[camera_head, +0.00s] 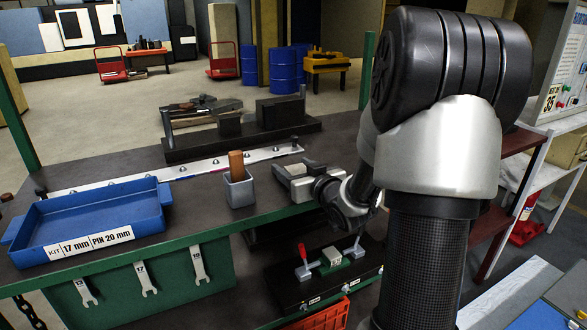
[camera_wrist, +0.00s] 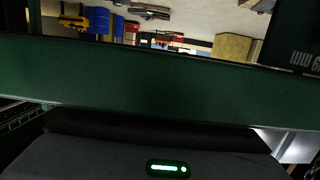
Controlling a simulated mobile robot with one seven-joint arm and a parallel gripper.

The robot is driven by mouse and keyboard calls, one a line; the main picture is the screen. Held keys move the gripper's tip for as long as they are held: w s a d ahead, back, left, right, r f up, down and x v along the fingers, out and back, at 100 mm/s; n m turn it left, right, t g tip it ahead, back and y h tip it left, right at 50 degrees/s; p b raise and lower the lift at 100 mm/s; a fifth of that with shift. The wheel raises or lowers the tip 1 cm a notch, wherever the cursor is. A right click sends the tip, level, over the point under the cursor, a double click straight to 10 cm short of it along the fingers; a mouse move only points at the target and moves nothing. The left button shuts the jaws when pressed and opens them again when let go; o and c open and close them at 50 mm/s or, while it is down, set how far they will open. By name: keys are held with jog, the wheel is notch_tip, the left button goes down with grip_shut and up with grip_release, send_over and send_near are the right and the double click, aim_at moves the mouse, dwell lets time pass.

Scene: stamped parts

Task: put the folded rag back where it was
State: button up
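I cannot make out a folded rag in either view. My arm reaches from the right of the head view to the workbench's front edge. My gripper (camera_head: 295,172) is at its end, low by the right part of the bench. Grey jaw-like parts show there, but they are small and partly hidden by my wrist, so I cannot tell whether they are open or hold anything. In the wrist view a dark body with a green light fills the bottom, and no rag shows.
On the workbench (camera_head: 130,262) stand a blue kit tray (camera_head: 88,222), a grey cup (camera_head: 239,190) with a brown wooden piece (camera_head: 236,163), and a dark rack (camera_head: 245,140) behind. A toggle-clamp fixture (camera_head: 325,265) sits below the edge. A green beam (camera_wrist: 150,80) crosses the wrist view.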

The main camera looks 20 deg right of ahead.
jog(key=shift+o, duration=0.7)
jog(key=shift+r+p, duration=0.3)
jog(key=shift+p, duration=0.05)
jog(key=s, duration=0.4)
jog(key=s+r, duration=0.1)
jog(key=s, duration=0.7)
jog(key=shift+d+r, duration=0.2)
jog(key=shift+r, duration=0.1)
jog(key=shift+w, duration=0.1)
